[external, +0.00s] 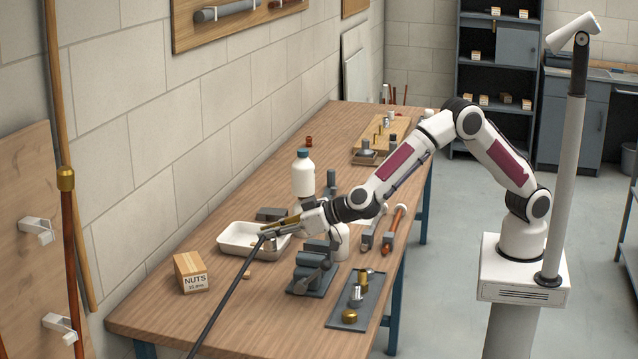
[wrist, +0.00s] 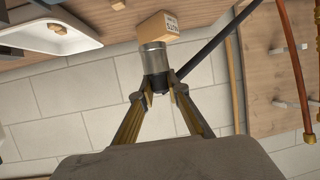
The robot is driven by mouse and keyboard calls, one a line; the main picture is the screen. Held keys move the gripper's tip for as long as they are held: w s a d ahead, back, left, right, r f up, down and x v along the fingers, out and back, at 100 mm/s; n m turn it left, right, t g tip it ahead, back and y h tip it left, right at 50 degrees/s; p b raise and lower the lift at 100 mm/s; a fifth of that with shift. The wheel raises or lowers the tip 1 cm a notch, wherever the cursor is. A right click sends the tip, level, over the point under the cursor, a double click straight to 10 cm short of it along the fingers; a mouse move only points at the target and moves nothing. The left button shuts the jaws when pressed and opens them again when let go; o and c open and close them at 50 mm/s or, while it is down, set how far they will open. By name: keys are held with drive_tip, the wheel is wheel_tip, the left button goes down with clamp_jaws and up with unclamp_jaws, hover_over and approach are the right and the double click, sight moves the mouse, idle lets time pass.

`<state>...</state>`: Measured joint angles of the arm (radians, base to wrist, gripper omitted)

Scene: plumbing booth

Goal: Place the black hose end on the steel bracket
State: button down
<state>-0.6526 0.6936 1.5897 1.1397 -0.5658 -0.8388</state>
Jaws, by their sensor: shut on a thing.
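My gripper (external: 268,234) is over the workbench beside the white tray, its fingers shut on the black hose end. In the wrist view, the fingertips (wrist: 161,84) close on the dark part just below a silver collar (wrist: 155,57). The black hose (external: 225,302) hangs from the gripper down past the bench's near edge; it also runs to the upper right in the wrist view (wrist: 212,45). Two pale steel brackets are on the wooden wall board: an upper one (external: 38,228) and a lower one (external: 62,325). The hose end is well apart from both.
A copper pipe (external: 70,240) stands upright by the board. A NUTS box (external: 190,273), white tray (external: 230,250), white bottle (external: 303,175) and dark vise (external: 312,272) crowd the bench around my gripper. The bench's near left corner (external: 150,315) is clear.

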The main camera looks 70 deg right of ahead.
drive_tip(key=d+r+h, duration=0.1)
drive_tip(key=d, duration=1.8)
drive_tip(key=s+d+f+m, duration=0.1)
drive_tip(key=s+d, duration=0.4)
drive_tip(key=d, duration=0.4)
drive_tip(key=s+d+f, duration=0.1)
drive_tip(key=s+d, duration=0.4)
drive_tip(key=d, duration=0.4)
drive_tip(key=w+d+r, duration=0.7)
drive_tip(key=w+d, duration=0.1)
drive_tip(key=w, duration=0.1)
drive_tip(key=w+f+n+y, duration=0.1)
drive_tip(key=w+f, duration=0.2)
drive_tip(key=w, duration=0.4)
drive_tip(key=w+f+n+y, duration=0.1)
drive_tip(key=w+f+y, duration=0.1)
drive_tip(key=w, duration=0.5)
drive_tip(key=shift+d+f+n, duration=0.2)
drive_tip(key=shift+f+n, duration=0.2)
drive_tip(key=shift+f, duration=0.3)
